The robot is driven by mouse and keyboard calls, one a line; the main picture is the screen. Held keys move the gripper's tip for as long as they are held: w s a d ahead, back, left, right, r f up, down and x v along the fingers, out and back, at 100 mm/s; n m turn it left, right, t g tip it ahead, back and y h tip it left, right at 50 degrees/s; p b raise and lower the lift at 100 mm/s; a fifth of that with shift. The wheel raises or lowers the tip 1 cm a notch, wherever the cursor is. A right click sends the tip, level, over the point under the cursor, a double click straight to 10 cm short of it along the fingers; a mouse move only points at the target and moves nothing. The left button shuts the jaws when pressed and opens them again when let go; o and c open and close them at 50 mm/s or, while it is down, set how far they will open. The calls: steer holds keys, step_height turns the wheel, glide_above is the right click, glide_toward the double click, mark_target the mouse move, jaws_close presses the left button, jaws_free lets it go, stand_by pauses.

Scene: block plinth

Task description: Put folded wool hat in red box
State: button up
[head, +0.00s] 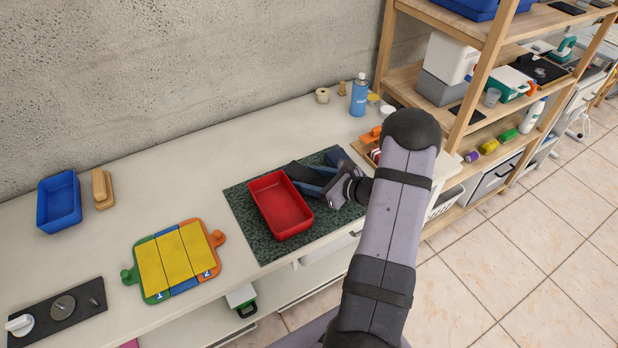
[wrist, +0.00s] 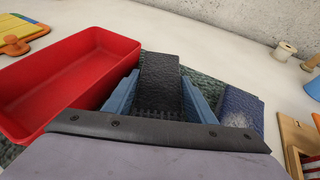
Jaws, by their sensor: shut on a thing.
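The red box (head: 268,184) stands open and empty on a dark green speckled mat (head: 246,226). In the wrist view the red box (wrist: 92,86) is on the left, close beside my gripper. My gripper (wrist: 160,82) has its blue fingers on both sides of a dark grey folded textile, which looks like the folded wool hat (wrist: 159,72). In the head view the hat (head: 300,171) shows at the box's right edge, and my gripper (head: 311,182) partly hides it. I cannot tell whether the hat touches the mat.
A dark blue folded item (wrist: 240,108) lies just right of my gripper. An orange and wooden holder (head: 368,145) and a blue bottle (head: 359,95) stand further right. A yellow panelled board (head: 176,260) and a blue tray (head: 60,203) are on the left. A wooden shelf rises at the right.

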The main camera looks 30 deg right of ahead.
steer(key=o, duration=0.8)
steer(key=shift+f, duration=0.1)
steer(key=shift+r, duration=0.2)
steer(key=b+v, duration=0.2)
steer(key=v, duration=0.9)
steer(key=shift+s+d+r+b, duration=0.1)
steer(key=shift+s+d+b, duration=0.1)
steer(key=shift+s+b, duration=0.15)
steer(key=o, duration=0.4)
